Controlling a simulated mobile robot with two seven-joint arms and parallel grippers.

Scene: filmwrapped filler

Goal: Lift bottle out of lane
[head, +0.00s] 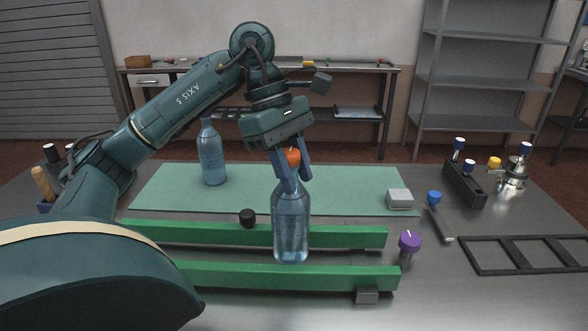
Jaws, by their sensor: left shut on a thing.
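A clear bluish bottle (291,228) with an orange cap stands upright at the lane formed by two green rails, a rear rail (350,236) and a front rail (335,277). My left gripper (294,184) comes down from above and is shut on the bottle's neck, just below the cap. The bottle covers part of the rear rail. Its base shows just above the front rail's top edge; I cannot tell whether it touches the lane floor. My right gripper is not in view.
A second bottle (211,155) stands on the green mat (345,190). A black cap (247,217) is by the rear rail. A white block (399,198), a purple knob (409,241), a blue-ended tool (434,198) and a dark frame (520,238) lie to the right.

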